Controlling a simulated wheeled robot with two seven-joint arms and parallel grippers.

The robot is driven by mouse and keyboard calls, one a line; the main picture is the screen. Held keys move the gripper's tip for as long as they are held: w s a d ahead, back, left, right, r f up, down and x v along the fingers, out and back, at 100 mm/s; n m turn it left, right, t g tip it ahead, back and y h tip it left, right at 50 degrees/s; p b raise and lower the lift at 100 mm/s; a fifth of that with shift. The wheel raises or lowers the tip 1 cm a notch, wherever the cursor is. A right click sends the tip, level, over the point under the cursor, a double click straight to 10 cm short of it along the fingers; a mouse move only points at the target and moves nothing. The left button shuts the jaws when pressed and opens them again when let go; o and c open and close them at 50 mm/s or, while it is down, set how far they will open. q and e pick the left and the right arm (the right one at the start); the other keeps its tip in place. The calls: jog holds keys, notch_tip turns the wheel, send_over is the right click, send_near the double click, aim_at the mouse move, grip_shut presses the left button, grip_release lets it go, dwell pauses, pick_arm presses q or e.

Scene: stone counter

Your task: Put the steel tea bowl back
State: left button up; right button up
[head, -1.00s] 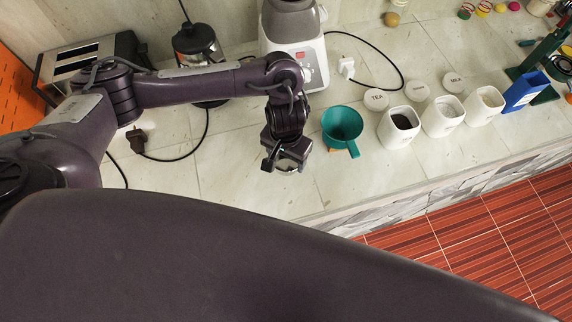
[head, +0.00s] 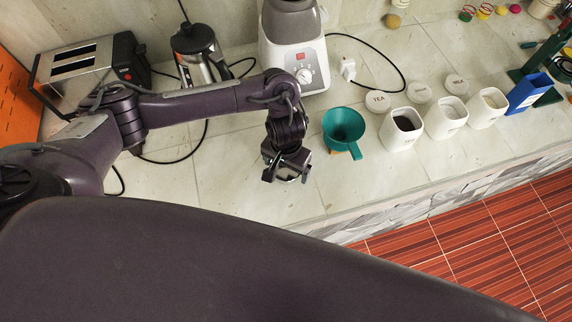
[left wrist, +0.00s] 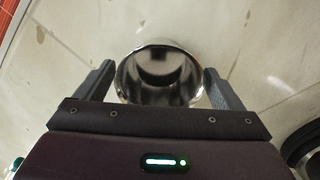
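The steel tea bowl (left wrist: 160,88) is shiny and round, with its mouth facing the camera in the left wrist view. It sits between the two fingers of my left gripper (left wrist: 160,76), one finger on each side and close to its rim. I see small gaps there and no clear grip. In the head view my left gripper (head: 287,175) points down over the counter, left of the teal funnel. A small part of the bowl (head: 290,179) shows between the fingers; the rest is hidden. My right gripper is not in view.
The teal funnel (head: 344,128) stands close to the right of my left gripper. White canisters (head: 401,140), their lids (head: 378,101) and a blue container (head: 527,95) stand farther right. A white appliance (head: 296,62), kettle (head: 200,55) and toaster (head: 85,65) stand behind. The counter's front edge (head: 350,212) is near.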

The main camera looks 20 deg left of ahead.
aim_at(286, 175)
pick_arm(q)
notch_tip(286, 175, up, 12)
jog(key=p, duration=0.4)
jog(key=shift+r, duration=0.2)
jog(key=shift+s+f, duration=0.1)
jog(key=shift+s, duration=0.05)
dwell(0.5)
